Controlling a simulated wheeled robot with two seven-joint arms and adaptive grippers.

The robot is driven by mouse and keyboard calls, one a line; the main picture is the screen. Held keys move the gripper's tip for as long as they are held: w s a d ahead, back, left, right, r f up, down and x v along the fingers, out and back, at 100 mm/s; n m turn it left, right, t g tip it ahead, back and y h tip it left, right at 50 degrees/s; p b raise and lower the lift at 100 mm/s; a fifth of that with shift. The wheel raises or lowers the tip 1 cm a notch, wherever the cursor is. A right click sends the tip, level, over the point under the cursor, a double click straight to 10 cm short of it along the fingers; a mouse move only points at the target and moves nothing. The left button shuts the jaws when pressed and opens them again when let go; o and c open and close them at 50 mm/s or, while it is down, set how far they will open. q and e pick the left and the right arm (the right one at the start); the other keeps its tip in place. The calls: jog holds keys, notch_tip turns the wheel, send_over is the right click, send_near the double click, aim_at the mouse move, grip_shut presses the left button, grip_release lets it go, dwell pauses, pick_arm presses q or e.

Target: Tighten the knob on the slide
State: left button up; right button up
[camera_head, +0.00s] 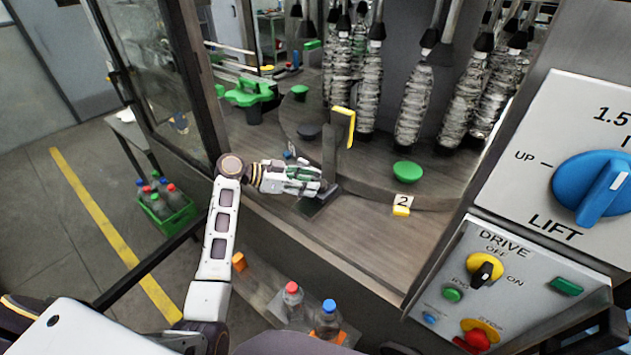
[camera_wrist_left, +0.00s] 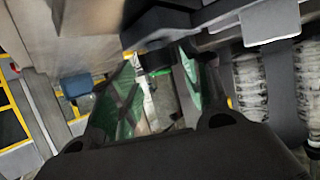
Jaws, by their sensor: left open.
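My left gripper (camera_head: 322,187) reaches in from the left over the machine's table, low beside a grey upright bracket (camera_head: 330,152) with a yellow angled top (camera_head: 345,118). The bracket stands by a dark base plate (camera_head: 318,203), which looks like the slide. In the left wrist view the green-padded fingers (camera_wrist_left: 160,78) are apart, with a dark part with a green edge near the gap between their tips. I cannot make out the knob clearly; the fingers may hide it. A small blue part (camera_head: 288,154) shows just behind the gripper. My right gripper is not in view.
Wrapped bottles (camera_head: 413,105) hang behind the bracket over a round platform with a green disc (camera_head: 407,171). Control panels (camera_head: 510,270) fill the right side. A glass door frame (camera_head: 150,75) stands left.

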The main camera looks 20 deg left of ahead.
pick_arm(q)
jog(key=shift+x, duration=0.9)
jog(key=shift+w+d+f+p, duration=0.2)
jog(key=shift+w+d+p, duration=0.1)
jog(key=shift+d, duration=0.2)
jog(key=c, duration=0.7)
jog(key=shift+c, duration=0.2)
jog(key=shift+a, duration=0.1)
